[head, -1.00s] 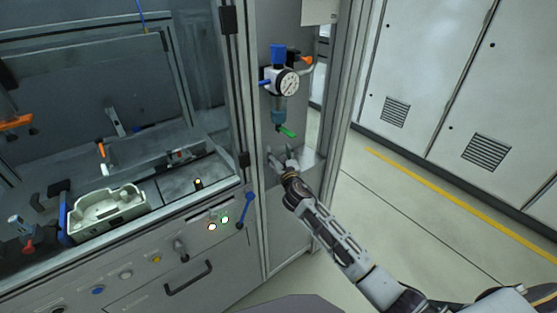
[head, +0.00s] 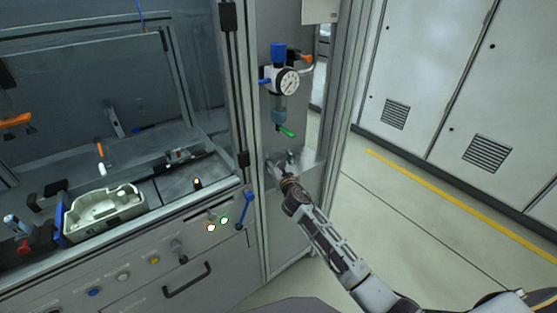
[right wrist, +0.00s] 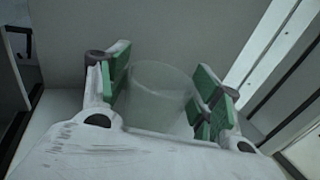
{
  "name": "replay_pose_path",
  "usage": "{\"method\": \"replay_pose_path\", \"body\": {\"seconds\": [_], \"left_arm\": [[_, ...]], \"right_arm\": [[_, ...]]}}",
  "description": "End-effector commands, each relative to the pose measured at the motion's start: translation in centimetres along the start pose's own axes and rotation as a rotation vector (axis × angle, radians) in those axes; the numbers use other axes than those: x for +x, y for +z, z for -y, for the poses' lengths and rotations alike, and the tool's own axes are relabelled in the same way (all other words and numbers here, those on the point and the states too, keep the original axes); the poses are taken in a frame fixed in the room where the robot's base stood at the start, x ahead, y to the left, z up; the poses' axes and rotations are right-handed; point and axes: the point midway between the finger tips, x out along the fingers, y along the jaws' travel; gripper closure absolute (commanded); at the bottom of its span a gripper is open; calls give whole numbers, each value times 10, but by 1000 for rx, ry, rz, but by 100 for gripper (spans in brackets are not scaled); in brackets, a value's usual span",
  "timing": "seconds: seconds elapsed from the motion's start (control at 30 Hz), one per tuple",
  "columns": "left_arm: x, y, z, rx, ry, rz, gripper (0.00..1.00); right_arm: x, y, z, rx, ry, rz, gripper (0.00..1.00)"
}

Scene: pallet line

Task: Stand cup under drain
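The filter regulator with a round gauge (head: 289,82) hangs on the grey panel. Its bowl (head: 278,112) points down and ends in a green drain piece (head: 287,131). My right gripper (head: 280,164) is below the drain, near the panel. In the right wrist view a clear, pale cup (right wrist: 160,92) is between the green-padded fingers of my right gripper (right wrist: 163,92). The fingers are spread on either side of the cup; firm contact does not show. In the head view the cup is hard to make out. My left gripper is out of view.
Left of the panel is a glazed machine bay with a pale tray-like part (head: 103,212) inside. A blue-handled lever (head: 245,208) sticks out beside the panel. A frame post (head: 340,100) stands close on the right. The floor beyond is clear.

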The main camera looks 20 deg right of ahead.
Motion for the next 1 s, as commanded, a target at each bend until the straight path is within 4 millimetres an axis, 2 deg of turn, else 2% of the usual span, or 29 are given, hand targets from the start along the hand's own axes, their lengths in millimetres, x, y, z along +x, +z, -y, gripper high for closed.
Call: {"method": "replay_pose_path", "body": {"seconds": [0.57,1.0], "left_arm": [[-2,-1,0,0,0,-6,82],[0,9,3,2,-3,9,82]], "right_arm": [[0,4,0,-1,0,0,23],[-33,2,0,-2,1,-1,23]]}}
